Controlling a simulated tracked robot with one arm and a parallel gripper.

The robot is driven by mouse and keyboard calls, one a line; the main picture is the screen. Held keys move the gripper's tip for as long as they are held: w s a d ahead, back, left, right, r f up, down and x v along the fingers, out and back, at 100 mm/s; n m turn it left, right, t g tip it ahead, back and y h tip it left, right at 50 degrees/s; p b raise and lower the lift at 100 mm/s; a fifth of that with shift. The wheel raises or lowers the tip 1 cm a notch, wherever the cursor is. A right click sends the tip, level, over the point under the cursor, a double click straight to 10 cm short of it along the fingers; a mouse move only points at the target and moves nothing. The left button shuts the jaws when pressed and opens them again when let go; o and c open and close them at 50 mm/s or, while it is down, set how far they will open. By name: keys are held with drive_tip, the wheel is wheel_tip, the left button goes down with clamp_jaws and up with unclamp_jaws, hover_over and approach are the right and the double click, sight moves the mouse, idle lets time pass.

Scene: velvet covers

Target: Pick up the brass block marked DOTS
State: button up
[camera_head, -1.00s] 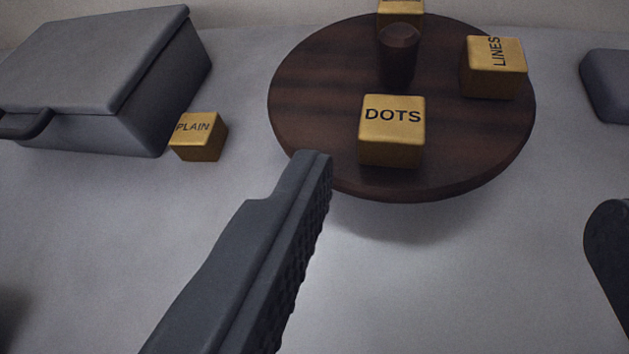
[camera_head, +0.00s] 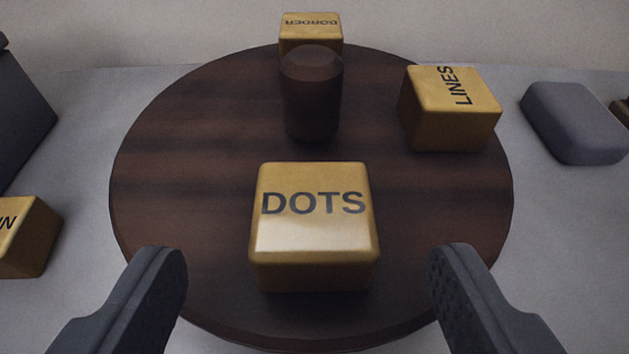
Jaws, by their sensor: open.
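The brass block marked DOTS (camera_head: 314,228) sits near the front of a round dark wooden board (camera_head: 190,150). Its lettered face is on top and reads upright. My gripper (camera_head: 308,268) is open, with one finger on each side of the DOTS block in the picture. Both fingers are apart from the block, with a wide gap on each side. Nothing is held.
A dark knob (camera_head: 311,95) stands up behind the DOTS block. Blocks marked LINES (camera_head: 450,110) and BORDER (camera_head: 311,35) are also on the board. A partly cut-off brass block (camera_head: 28,238) is at left, below a grey case (camera_head: 20,120). A grey rounded object (camera_head: 573,123) lies at right.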

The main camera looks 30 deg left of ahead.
sight(316, 208)
drive_tip(key=shift+b+x, duration=0.8)
drive_tip(key=shift+x, duration=1.9)
drive_tip(key=shift+w+d, duration=0.1)
drive_tip(key=shift+r, duration=0.1)
clamp_jaws()
drive_tip(key=shift+r, duration=0.1)
wheel_tip(316, 208, up, 4)
drive_tip(key=shift+f+p, duration=0.25)
drive_tip(key=shift+p, duration=0.45)
drive_tip(key=s+d+p, duration=0.1)
drive_tip(key=s+d, duration=0.1)
drive_tip(key=s, duration=0.5)
drive_tip(key=s+d+r+p, duration=0.1)
drive_tip(key=s+d, duration=0.2)
drive_tip(key=s, duration=0.5)
drive_tip(key=shift+d+r, duration=0.2)
drive_tip(key=shift+r, duration=0.05)
